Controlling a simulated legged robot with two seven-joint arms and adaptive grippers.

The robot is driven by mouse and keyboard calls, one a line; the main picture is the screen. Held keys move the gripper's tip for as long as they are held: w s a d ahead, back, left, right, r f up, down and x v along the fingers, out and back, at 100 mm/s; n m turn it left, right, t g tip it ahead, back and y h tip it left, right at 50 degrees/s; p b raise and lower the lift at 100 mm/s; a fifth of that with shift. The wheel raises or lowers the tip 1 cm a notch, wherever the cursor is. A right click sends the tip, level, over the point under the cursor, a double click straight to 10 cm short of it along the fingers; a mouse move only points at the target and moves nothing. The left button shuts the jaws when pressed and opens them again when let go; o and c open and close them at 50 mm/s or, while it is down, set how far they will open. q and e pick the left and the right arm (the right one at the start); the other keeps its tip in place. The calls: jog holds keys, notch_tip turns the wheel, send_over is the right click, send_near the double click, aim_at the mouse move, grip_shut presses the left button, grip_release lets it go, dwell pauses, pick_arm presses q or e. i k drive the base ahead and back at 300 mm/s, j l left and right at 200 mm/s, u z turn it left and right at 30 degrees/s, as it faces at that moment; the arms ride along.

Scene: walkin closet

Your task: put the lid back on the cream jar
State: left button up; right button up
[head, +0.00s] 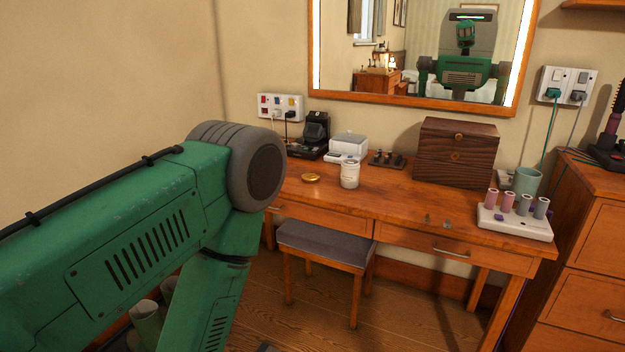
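The white cream jar (349,176) stands upright on the wooden dressing table, left of its middle. A round gold lid (311,178) lies on the table just left of the jar, apart from it. The jar's top looks uncovered, but it is small in the picture. My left arm comes in from the left, bends at its elbow and runs down out of the bottom of the picture. Its gripper is out of view. My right arm and gripper are not in view.
The dressing table (405,212) has clear room at its front middle. Behind the jar are a white box-shaped device (348,146) and a black device (316,128). A dark wooden box (455,152) and a roller tray (515,221) stand right. A padded stool (325,243) blocks the front.

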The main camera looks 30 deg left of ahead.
aim_at(350, 173)
jog(key=i+j+z, duration=0.1)
jog(key=i+j, duration=0.35)
jog(key=j, duration=0.3)
jog(key=i+j+z, duration=0.25)
jog(key=i+j, duration=0.2)
jog(key=j, duration=0.3)
